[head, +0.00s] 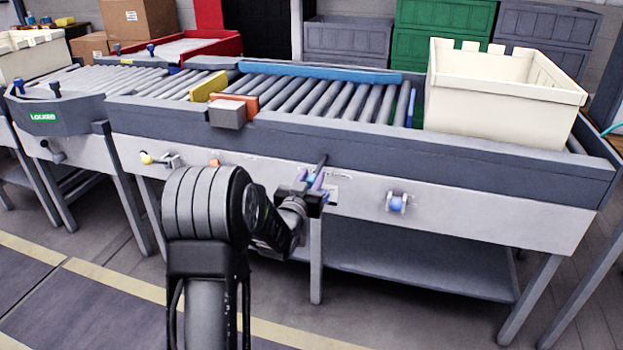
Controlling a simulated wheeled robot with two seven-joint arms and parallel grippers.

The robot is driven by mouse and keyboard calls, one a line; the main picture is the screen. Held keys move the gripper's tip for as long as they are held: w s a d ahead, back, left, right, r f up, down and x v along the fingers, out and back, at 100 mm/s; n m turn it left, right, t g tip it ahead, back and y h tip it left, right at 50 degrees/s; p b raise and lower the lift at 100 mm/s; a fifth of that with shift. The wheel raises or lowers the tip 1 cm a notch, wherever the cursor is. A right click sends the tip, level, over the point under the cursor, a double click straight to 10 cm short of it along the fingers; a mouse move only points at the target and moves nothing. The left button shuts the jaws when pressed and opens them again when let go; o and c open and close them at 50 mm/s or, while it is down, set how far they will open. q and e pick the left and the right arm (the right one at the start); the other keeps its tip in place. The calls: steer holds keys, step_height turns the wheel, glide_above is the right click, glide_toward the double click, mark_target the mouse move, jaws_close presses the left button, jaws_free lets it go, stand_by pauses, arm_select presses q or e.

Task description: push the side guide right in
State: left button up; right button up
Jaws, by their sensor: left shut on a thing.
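A long blue bar (320,72), which looks like the side guide, lies along the far side of the roller conveyor (300,97). My left gripper (314,188) is at the front panel of the conveyor, near its middle. It is shut on a small handle with a blue part (312,181), mostly hidden by the fingers. A similar handle with a blue ball knob (396,204) sticks out of the panel to the right, apart from the gripper. My right gripper is not in view.
A cream crate (500,100) stands on the conveyor's right end. A yellow block (208,86) and an orange and grey block (232,110) sit at the left part. A yellow ball lever (147,158) sticks out of the front panel. The floor in front is clear.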

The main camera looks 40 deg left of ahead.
arm_select(q)
jaws_close()
stand_by(0.8)
